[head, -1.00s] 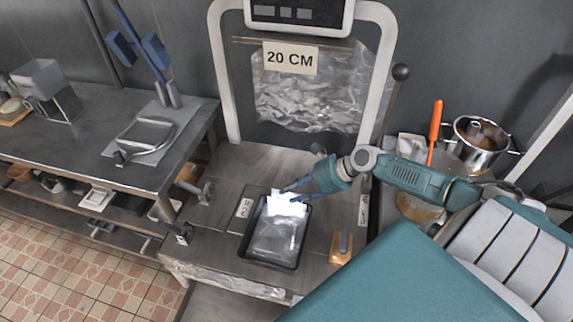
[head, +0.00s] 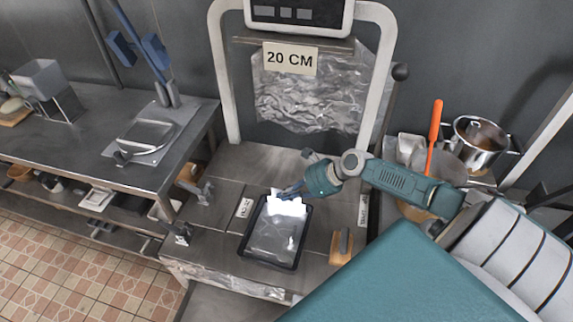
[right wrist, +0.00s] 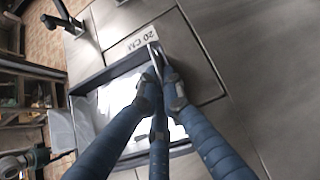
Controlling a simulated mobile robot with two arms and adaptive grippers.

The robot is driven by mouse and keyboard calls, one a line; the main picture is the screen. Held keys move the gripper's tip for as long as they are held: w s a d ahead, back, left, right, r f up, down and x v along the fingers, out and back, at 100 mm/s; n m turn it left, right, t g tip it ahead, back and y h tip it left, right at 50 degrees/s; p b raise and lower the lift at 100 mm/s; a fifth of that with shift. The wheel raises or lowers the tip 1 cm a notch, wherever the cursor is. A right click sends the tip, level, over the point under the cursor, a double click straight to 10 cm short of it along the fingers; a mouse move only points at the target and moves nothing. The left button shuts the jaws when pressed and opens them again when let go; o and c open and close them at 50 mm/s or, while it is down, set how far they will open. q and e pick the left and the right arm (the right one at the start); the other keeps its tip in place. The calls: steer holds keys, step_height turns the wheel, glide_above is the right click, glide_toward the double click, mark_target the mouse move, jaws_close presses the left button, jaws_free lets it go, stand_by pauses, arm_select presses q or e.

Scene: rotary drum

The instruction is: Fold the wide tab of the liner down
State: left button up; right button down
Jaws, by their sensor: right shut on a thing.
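A black tray (head: 243,246) stands on the metal table, with a clear, shiny liner (head: 272,238) inside it. A white part of the liner, which looks like its wide tab (head: 287,208), shows at the tray's far end. My right gripper (head: 284,191) is at that far end, its fingers pointing left. In the right wrist view the fingers are closed together (right wrist: 160,76) at the tray's rim, shut on the tab. The fingers hide most of the held part. The tray rim (right wrist: 112,70) shows beside them. My left gripper is not in view.
A metal frame (head: 230,80) with a "20 CM" sign (head: 290,58) stands behind the tray. A wooden-based block (head: 342,246) sits right of the tray. A steel pot (head: 482,142) is at the far right. A side table (head: 80,140) is at left.

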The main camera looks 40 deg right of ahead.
steer(key=shift+w+d+m+y+p, duration=0.25)
steer(key=shift+m+y+p, duration=0.05)
steer(key=shift+y, duration=0.2)
stand_by(0.8)
steer(key=shift+d+g, duration=0.1)
steer(key=shift+g, duration=0.3)
steer(key=shift+w+d+m+y, duration=0.1)
steer(key=shift+w+m+y, duration=0.05)
steer(key=shift+m+y, duration=0.25)
steer(key=shift+w+d+f+m+g+y+b, duration=0.2)
steer(key=shift+m+g+y+b, duration=0.3)
steer(key=shift+b, duration=0.55)
steer(key=shift+d+f+g+y+b, duration=0.15)
steer(key=shift+g+y+b, duration=0.25)
steer(key=shift+y+b, duration=0.35)
steer(key=shift+m+b, duration=0.3)
steer(key=shift+b, duration=0.5)
stand_by(1.2)
stand_by(0.7)
steer(key=c, duration=1.8)
jaws_free()
